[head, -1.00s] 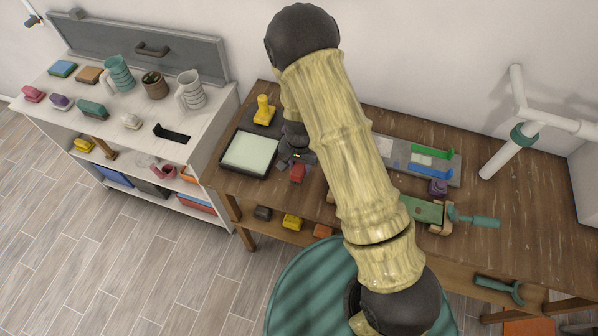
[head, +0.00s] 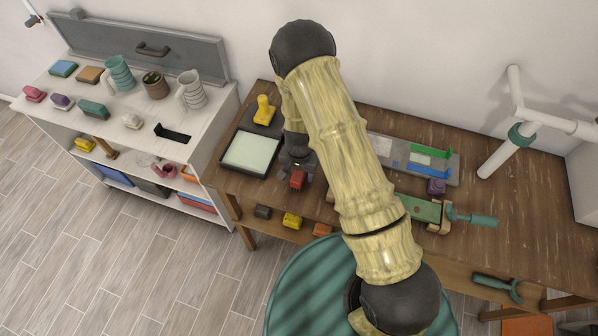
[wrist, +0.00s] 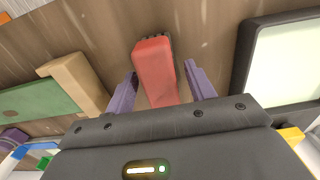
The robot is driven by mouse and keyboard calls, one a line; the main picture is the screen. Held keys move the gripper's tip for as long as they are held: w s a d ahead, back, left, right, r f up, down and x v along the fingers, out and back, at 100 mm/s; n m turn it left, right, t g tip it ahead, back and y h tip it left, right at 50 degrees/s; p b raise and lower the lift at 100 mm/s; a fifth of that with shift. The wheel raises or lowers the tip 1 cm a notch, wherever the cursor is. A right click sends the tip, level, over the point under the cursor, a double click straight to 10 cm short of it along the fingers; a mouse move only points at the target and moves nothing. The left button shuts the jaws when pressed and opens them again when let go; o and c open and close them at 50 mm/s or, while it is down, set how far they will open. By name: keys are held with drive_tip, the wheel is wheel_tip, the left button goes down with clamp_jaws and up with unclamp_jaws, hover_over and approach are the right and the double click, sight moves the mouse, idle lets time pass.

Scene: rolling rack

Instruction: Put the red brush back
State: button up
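The red brush (head: 297,181) lies on the brown wooden bench near its front edge, right of the pale-screened black tray. In the wrist view the red brush (wrist: 154,66) has dark bristles at its far end. My gripper (wrist: 162,74) is open, with one purple finger on each side of the brush; a gap shows on both sides. In the head view my gripper (head: 297,160) is over the brush and hides part of it. A black, empty-looking marked spot (head: 172,133) is on the white shelf top, near a row of coloured brushes.
The white shelf (head: 207,125) carries mugs and several brushes, including a white one (head: 131,121). The black tray (head: 252,153) and yellow stamp (head: 264,110) stand left of my gripper. A green board (head: 422,209) and teal-handled tool (head: 474,218) lie to the right.

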sight(299, 172)
drive_tip(key=shift+r, duration=0.2)
wheel_tip(299, 172, up, 12)
drive_tip(key=b, duration=0.3)
idle(0.5)
idle(0.5)
drive_tip(key=s+d+r+n+t, duration=0.2)
drive_tip(key=s+d+r+n, duration=0.2)
drive_tip(key=s+d+r, duration=0.8)
drive_tip(key=shift+s+d+r+t, duration=0.25)
drive_tip(key=shift+d+r+t, duration=0.05)
drive_tip(key=shift+d+r, duration=0.45)
drive_tip(key=shift+w+f, duration=0.1)
